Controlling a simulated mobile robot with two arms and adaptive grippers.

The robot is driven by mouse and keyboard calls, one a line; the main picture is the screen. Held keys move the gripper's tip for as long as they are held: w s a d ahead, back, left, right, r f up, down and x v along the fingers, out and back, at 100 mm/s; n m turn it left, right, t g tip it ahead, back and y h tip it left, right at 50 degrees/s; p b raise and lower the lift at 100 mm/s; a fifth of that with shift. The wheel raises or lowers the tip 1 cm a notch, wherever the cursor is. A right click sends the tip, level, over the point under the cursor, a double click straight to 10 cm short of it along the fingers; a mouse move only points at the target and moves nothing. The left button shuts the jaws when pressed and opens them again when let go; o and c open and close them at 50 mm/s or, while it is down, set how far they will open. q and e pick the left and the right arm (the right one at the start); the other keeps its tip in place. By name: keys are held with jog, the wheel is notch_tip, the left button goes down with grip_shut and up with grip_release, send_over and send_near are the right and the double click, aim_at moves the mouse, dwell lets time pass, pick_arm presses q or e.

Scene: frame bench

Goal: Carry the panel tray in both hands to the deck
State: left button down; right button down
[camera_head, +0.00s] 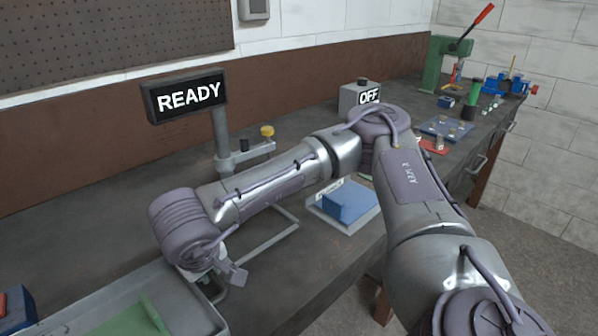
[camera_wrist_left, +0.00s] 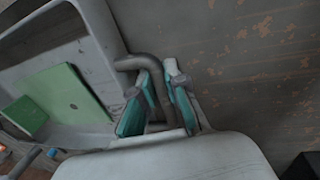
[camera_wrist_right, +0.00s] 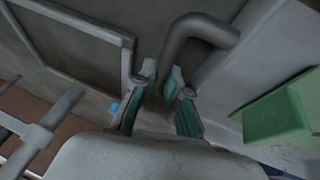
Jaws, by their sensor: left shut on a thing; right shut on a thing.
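The panel tray (camera_head: 177,290), grey with raised walls, is at the lower left of the head view, partly cut off. A green panel (camera_head: 128,318) lies in it; the panel also shows in the left wrist view (camera_wrist_left: 68,90). My right gripper (camera_head: 215,287) is at the tray's right end. In the right wrist view my right gripper (camera_wrist_right: 160,92) is shut on the tray's bar handle (camera_wrist_right: 205,28). In the left wrist view my left gripper (camera_wrist_left: 160,90) is shut on the other handle (camera_wrist_left: 135,62). Whether the tray touches the bench is unclear.
A READY sign (camera_head: 187,95) stands behind. A blue block (camera_head: 347,201) sits on a light tray to the right, near the bench edge.

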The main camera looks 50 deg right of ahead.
pick_arm(q)
jog(key=c, duration=1.6)
grip_release()
jog(key=shift+a+f, duration=0.15)
jog(key=shift+f, duration=0.15)
pick_arm(e)
jog(key=c, duration=1.6)
grip_release()
jog(key=shift+d+f, duration=0.15)
jog(key=shift+f, duration=0.15)
pick_arm(q)
jog(key=o, duration=0.4)
jog(key=shift+r, duration=0.1)
pick_arm(e)
jog(key=o, duration=0.4)
jog(key=shift+r, duration=0.1)
pick_arm(q)
jog(key=shift+r, duration=0.15)
pick_arm(e)
jog(key=shift+r, duration=0.15)
